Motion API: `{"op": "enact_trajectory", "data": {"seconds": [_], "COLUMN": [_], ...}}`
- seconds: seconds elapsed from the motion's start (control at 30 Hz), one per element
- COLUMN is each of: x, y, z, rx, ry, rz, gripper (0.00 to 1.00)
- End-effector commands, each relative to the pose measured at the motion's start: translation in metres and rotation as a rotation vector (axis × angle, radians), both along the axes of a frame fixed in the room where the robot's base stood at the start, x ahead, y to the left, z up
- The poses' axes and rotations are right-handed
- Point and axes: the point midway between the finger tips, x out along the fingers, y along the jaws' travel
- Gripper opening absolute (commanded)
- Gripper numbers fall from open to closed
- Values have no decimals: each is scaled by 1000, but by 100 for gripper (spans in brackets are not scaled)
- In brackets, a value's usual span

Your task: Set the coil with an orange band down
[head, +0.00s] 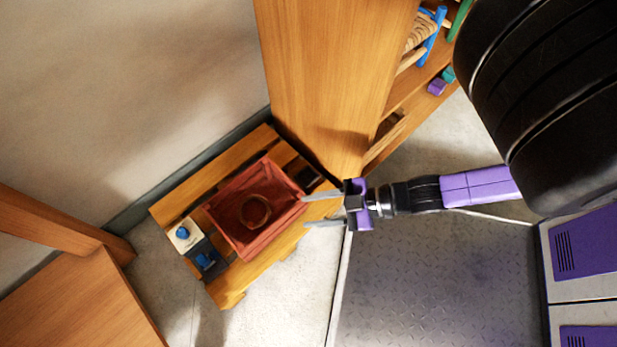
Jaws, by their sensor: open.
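A brown coil (255,211), a ring with an orange tint, lies flat inside a red open crate (225,232). The crate sits on a slatted wooden bench seat (232,286). The band on the coil is too small to make out clearly. My gripper (322,210) is open, its two fingers pointing left toward the crate. The fingertips are near the crate's right side, apart from the coil, with nothing between them.
Left of the crate on the seat are a white block with a blue knob (184,235) and a dark box with blue (207,261). A dark item (308,178) lies right of the crate. A tall wooden cabinet (325,80) stands behind. Wooden furniture (80,300) is at lower left.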

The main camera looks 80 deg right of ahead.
Motion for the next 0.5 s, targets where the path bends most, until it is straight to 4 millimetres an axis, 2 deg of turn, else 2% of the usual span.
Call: {"op": "enact_trajectory", "data": {"seconds": [0.03,0.1,0.2,0.3,0.4,0.5], "x": [-8,-13,-13,-10,-7,-5], "y": [16,37,58,70,75,76], "z": [26,60,105,140,161,169], "rx": [37,89,153,199,226,236], "ry": [-10,-27,-54,-78,-93,-99], "rz": [-45,-101,-176,-236,-271,-285], "gripper": [43,43,43,43,43,43]}}
